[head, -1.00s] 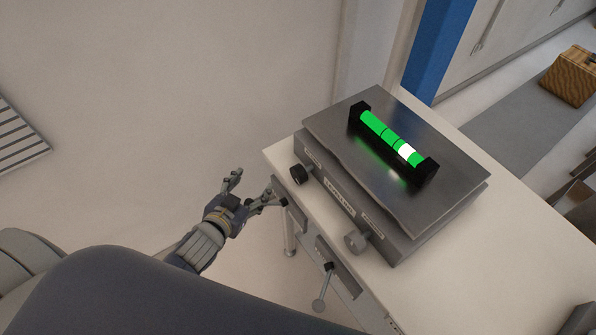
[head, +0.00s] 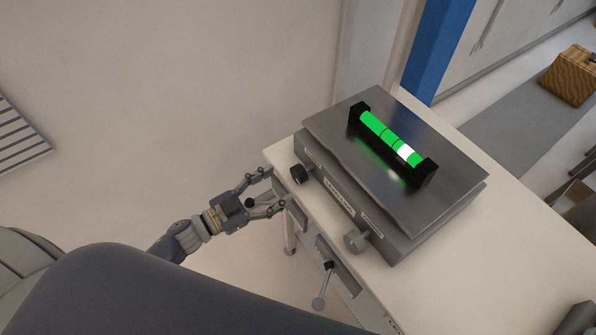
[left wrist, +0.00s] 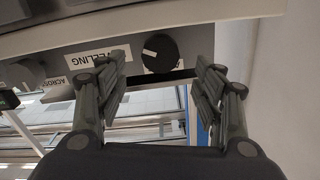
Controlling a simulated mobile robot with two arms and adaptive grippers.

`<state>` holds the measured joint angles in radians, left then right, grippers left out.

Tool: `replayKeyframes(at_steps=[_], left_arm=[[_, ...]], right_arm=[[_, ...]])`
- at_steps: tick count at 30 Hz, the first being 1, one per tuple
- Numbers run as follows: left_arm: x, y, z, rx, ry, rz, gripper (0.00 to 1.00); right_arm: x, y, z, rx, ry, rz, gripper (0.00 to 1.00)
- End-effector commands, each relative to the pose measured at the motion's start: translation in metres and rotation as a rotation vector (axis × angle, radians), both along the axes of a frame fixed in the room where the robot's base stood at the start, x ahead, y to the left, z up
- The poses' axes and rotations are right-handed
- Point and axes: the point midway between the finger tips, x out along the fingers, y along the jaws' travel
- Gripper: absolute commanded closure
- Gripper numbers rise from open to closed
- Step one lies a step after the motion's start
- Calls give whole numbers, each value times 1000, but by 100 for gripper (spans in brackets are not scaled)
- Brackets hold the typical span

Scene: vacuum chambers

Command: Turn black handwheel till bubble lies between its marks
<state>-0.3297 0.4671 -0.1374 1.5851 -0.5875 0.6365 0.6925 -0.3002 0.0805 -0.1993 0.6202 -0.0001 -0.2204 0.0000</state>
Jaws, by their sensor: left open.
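The black handwheel (head: 299,174) is on the front of a grey levelling unit (head: 340,205), at its left end. In the left wrist view the black handwheel (left wrist: 160,53) carries a white mark and shows between my fingers, beyond their tips. My left gripper (head: 276,190) is open and empty, just short of the handwheel and apart from it. The green vial (head: 376,127) lies on the unit's top plate. Its white bubble (head: 405,152) is toward the right end, to the right of the dark marks near the middle. My right gripper is not in view.
A grey knob (head: 355,241) sits at the unit's other front end. A white bench (head: 520,240) carries the unit. A lever with a black hub (head: 328,265) sticks out below the bench top. The floor left of the bench is clear.

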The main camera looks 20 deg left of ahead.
Motion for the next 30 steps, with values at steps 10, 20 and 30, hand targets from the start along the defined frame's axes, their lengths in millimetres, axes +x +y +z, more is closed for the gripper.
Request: replayKeyframes(at_steps=[10,20,30], left_arm=[[48,-37,2,-1,0,3,38],[59,-46,0,0,2,2,38],[59,-46,0,1,1,2,81]], right_arm=[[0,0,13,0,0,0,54],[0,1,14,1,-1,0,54],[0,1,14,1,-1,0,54]])
